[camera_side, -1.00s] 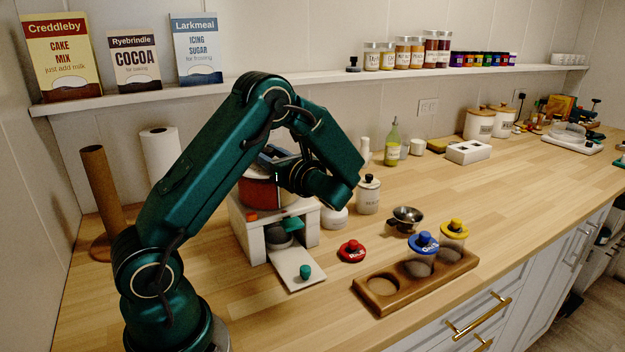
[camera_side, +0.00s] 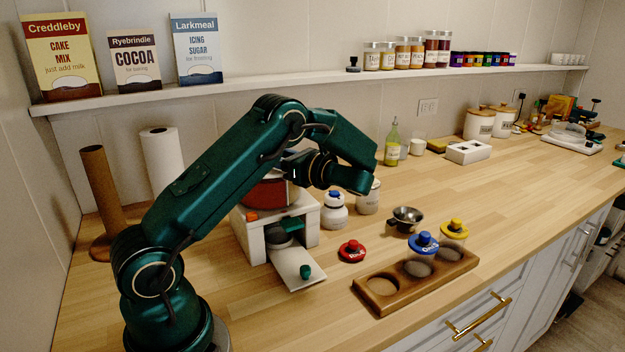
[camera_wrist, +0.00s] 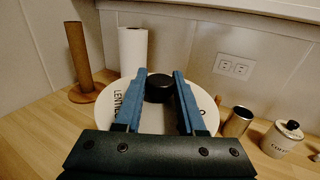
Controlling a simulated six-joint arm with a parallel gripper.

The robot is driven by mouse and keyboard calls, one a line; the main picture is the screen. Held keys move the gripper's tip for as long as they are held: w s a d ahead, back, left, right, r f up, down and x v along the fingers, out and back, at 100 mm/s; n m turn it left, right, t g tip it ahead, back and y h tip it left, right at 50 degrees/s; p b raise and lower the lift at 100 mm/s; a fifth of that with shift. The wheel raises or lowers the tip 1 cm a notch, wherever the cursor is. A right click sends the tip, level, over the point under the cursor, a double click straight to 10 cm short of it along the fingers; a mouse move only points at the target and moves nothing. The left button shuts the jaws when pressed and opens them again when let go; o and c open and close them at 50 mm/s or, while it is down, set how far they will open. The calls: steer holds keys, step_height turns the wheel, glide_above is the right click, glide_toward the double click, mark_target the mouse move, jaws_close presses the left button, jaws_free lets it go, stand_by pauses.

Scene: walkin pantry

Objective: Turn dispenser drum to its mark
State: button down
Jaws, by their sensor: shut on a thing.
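The dispenser's red drum (camera_side: 268,192) sits on top of its white housing (camera_side: 247,236) in the side view. A small orange-red patch (camera_side: 251,215) shows on the housing's front; I cannot tell whether it is the mark. In the wrist view the drum's white round top (camera_wrist: 107,106) carries black lettering, partly hidden by my fingers, with a black knob (camera_wrist: 159,88) in its middle. My gripper (camera_wrist: 160,76) has its blue fingers on either side of the knob, shut on it. In the side view my wrist hides the knob.
A paper roll (camera_side: 161,160) and cardboard tube (camera_side: 98,185) stand behind left.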

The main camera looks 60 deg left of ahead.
steer(key=shift+n+g+h, duration=1)
steer(key=shift+n+g, duration=0.2)
steer(key=shift+g, duration=0.4)
steer(key=shift+s+n+g+h, duration=0.1)
steer(key=shift+n+g+h, duration=0.3)
steer(key=shift+g, duration=0.1)
steer(key=c, duration=0.5)
jaws_free()
steer(key=shift+m+t+y, duration=0.5)
steer(key=shift+t, duration=0.1)
